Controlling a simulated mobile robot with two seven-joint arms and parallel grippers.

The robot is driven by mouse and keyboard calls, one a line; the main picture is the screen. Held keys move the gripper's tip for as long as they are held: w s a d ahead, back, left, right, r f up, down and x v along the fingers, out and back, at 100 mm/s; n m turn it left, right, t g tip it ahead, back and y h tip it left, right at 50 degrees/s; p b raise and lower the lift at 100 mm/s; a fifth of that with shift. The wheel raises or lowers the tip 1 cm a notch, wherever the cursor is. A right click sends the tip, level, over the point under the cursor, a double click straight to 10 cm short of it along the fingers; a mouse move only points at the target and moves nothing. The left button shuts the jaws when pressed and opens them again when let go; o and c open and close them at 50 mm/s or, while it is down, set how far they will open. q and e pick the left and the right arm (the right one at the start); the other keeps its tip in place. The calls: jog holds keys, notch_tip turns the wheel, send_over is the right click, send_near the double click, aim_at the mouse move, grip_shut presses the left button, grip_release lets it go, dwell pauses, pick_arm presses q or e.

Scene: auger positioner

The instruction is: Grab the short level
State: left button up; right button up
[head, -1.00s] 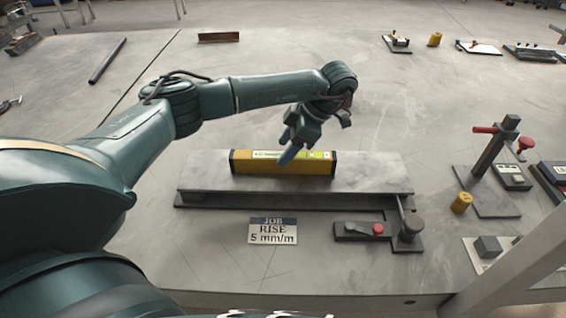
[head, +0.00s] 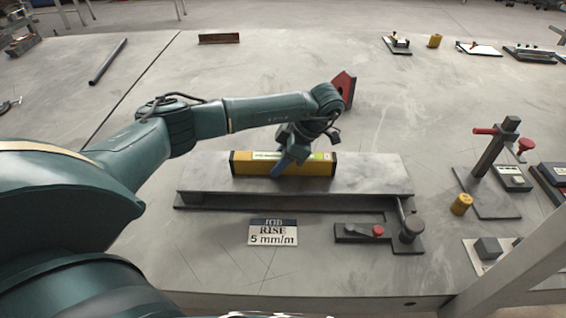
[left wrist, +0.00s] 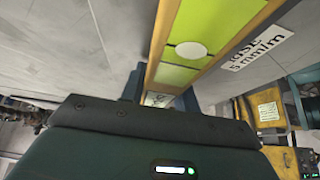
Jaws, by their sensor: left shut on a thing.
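The short level (head: 247,165) is a yellow bar with dark ends and a pale green top strip. It lies along the grey plate (head: 375,175) in the middle of the bench. My left gripper (head: 283,165) reaches down over the level's middle with a blue finger in front of its near side, and is shut on it. In the left wrist view the level's yellow-green face with a round white spot (left wrist: 191,50) runs up from between the fingers. The far finger is mostly hidden in the head view. My right gripper is not in view.
A card (head: 272,232) reading "JOB RISE 5 mm/m" lies in front of the plate. A black knob (head: 411,229) stands at the plate's front right. A red block (head: 346,88) shows behind my wrist. A post stand with a red handle (head: 486,130) is to the right.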

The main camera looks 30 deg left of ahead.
pick_arm(q)
jog(key=c, duration=0.4)
grip_shut()
jog(key=shift+r, duration=0.1)
